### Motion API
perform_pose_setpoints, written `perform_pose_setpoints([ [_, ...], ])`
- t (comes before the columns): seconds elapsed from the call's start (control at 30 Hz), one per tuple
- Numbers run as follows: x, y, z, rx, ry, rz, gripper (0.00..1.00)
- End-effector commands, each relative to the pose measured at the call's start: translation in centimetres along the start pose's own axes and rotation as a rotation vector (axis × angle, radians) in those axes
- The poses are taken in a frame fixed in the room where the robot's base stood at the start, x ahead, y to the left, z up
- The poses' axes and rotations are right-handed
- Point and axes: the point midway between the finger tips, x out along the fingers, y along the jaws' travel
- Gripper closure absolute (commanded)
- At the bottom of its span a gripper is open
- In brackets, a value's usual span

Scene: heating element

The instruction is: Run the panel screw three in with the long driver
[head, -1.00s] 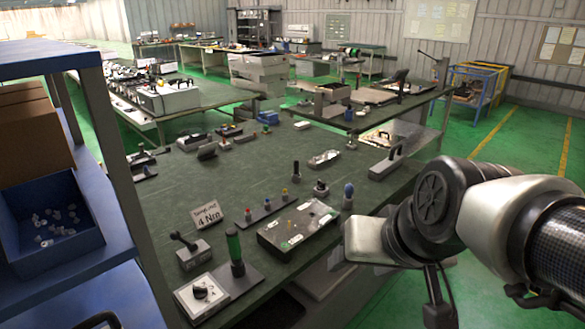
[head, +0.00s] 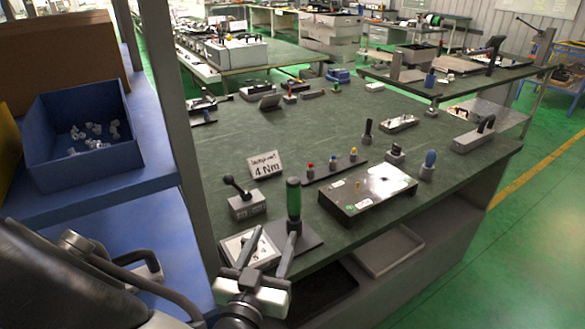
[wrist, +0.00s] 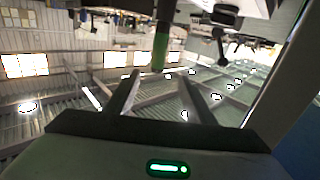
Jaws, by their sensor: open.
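A green-handled driver (head: 293,198) stands upright in a dark holder (head: 308,237) near the bench's front edge. It also shows in the wrist view (wrist: 160,48), ahead of the fingers. My gripper (head: 273,246) is open and empty, its two fingers pointing up toward the driver, just in front of it; the exact gap is unclear. In the wrist view my gripper (wrist: 158,95) has its fingers apart with nothing between them. A flat panel box (head: 368,192) with a shiny top and small coloured spots lies right of the driver. I cannot tell which spot is screw three.
A dark rack (head: 335,170) holds red, blue and yellow-topped pieces behind the panel. A "4 Nm" sign (head: 265,164) and lever block (head: 245,202) stand left of the driver. A white dial plate (head: 248,252) lies beside the holder.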

Motion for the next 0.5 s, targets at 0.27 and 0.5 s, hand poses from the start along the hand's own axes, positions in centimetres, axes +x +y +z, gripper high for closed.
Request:
perform_pose_setpoints([
  [0.27,4.8,0.2,-0.2,-0.003,0.013,0.006,0.51],
  [0.5,9.8,0.2,-0.2,-0.003,0.011,0.004,0.51],
])
